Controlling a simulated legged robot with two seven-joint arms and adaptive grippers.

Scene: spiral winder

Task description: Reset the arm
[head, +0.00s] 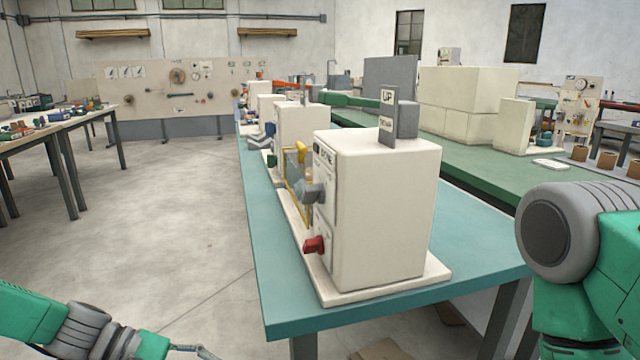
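The nearest machine, a cream box (385,215) on a cream base plate, stands at the near end of the teal bench. Its left-facing side carries a red knob (314,245), a grey round part (313,193) and a yellow frame (292,180) seen edge-on. I cannot tell which part is the arm to reset.
The teal bench (470,262) has bare surface right of the machine. More cream machines (300,132) stand behind it in a row. A green bench (480,155) with large cream boxes runs along the right. Open floor (160,220) lies left, with a side table (60,125) beyond.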

